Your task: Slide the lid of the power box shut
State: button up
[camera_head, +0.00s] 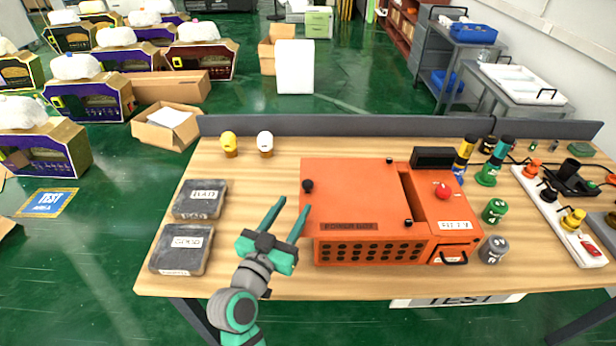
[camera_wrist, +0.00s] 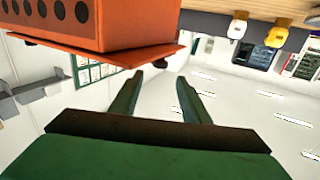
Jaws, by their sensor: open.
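The orange power box (camera_head: 370,252) stands on the table, with round holes along its front. Its flat orange lid (camera_head: 350,195) has black knobs and juts out a little past the box's left side. A narrow dark gap (camera_head: 408,200) shows between the lid and the red-button section on the right. My gripper (camera_head: 291,205) is open and empty, close to the lid's left edge. In the wrist view, which looks upside down, the box (camera_wrist: 110,22) and overhanging lid (camera_wrist: 120,57) are beyond the open fingers (camera_wrist: 160,80). Contact with the lid cannot be told.
Two grey boxes (camera_head: 200,199) lie at the table's left. A yellow-topped bottle (camera_head: 229,145) and a white-topped bottle (camera_head: 265,143) stand at the back. Coloured cylinders (camera_head: 494,211) and a white power strip (camera_head: 560,215) are on the right.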

aim_at(305, 187)
jog(key=x, duration=1)
jog(key=shift+w, duration=0.15)
grip_shut()
